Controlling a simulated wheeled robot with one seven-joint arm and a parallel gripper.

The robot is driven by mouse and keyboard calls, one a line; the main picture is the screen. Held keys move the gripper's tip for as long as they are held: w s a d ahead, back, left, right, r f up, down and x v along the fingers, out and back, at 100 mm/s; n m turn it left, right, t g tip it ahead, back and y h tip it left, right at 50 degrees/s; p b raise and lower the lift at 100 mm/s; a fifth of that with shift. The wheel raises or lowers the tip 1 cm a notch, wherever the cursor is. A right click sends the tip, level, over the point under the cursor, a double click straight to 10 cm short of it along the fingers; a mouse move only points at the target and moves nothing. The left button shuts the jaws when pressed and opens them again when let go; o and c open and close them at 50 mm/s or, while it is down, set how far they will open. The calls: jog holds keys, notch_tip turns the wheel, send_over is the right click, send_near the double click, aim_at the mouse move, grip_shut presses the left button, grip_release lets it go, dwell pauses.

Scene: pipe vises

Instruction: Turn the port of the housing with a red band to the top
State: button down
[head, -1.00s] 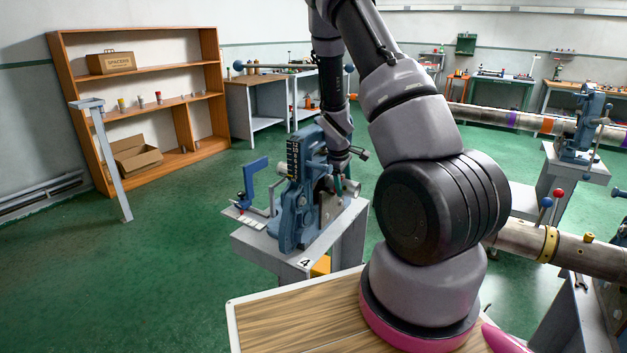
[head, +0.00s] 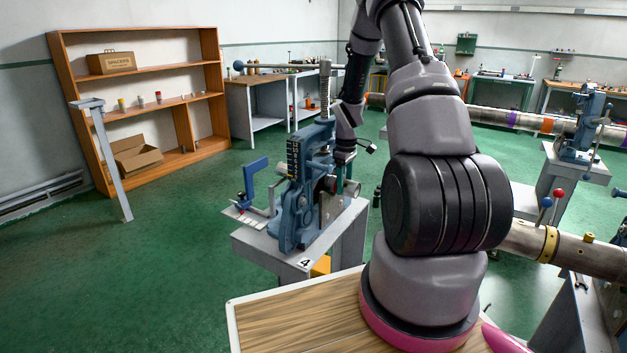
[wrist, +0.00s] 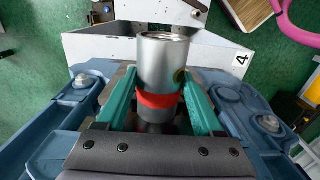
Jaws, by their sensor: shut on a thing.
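The housing (wrist: 163,60) is a short silver cylinder with a red band (wrist: 158,101) around it. A small brassy spot, perhaps the port, shows on its right side in the wrist view; I cannot tell for certain that it is the port. My gripper (wrist: 159,80) has a green finger on each side of the housing and is shut on it at the band. In the head view, my gripper (head: 346,187) is at the right side of the blue vise (head: 296,205), and the housing is not clear there. The vise also shows on both sides in the wrist view (wrist: 65,110).
The vise stands on a grey stand (head: 270,247) marked 4. A blue clamp-like fixture (head: 252,180) is to its left. A tall screw with a long bar handle (head: 285,66) rises over the vise. A pipe (head: 570,250) runs at the right.

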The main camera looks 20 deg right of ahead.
jog(key=shift+w+d+g+y, duration=0.1)
jog(key=shift+d+g+y, duration=0.05)
jog(key=shift+g+y, duration=0.5)
jog(key=shift+w+d+g+y, duration=0.1)
jog(key=shift+g+y, duration=0.35)
jog(key=shift+y, duration=0.3)
grip_release()
jog(key=shift+s, duration=0.1)
